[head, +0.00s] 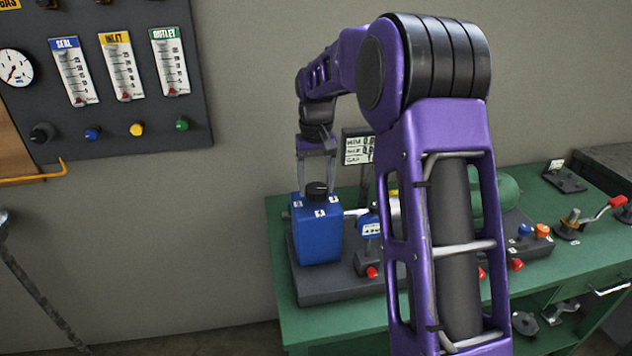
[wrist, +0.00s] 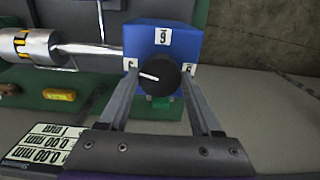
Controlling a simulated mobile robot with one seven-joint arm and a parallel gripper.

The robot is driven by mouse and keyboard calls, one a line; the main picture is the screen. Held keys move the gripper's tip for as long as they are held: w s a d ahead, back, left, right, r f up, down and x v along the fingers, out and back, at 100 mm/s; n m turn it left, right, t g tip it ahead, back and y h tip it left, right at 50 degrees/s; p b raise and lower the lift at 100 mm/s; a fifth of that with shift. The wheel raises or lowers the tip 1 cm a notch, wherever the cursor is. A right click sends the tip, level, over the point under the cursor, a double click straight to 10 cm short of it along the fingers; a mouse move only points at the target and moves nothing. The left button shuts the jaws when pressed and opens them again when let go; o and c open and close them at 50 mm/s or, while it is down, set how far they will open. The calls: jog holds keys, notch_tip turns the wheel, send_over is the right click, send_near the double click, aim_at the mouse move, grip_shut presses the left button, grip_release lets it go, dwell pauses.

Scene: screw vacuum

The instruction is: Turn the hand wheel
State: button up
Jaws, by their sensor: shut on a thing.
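The hand wheel, a round black knob with a white pointer line, sits on top of a blue box (head: 317,236). The knob shows in the head view (head: 317,188) and in the wrist view (wrist: 160,78), where its pointer aims to the left. White number labels surround it on the box (wrist: 180,32). My gripper (head: 316,192) reaches down from above with one finger on each side of the knob. In the wrist view my gripper (wrist: 161,74) is shut on the knob. The exact contact at the fingertips is hard to see.
The blue box stands on a dark base on a green bench (head: 285,290). A shaft and a blue gauge (head: 369,226) adjoin it on the right. A display panel (head: 358,148) stands behind. A red-handled crank (head: 608,208) is at far right. My arm hides the bench's middle.

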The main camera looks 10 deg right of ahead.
jog(key=n, duration=0.5)
jog(key=shift+n, duration=0.3)
jog(key=n, duration=1)
jog(key=shift+n, duration=2.6)
jog(key=o, duration=1.4)
jog(key=shift+c, duration=0.2)
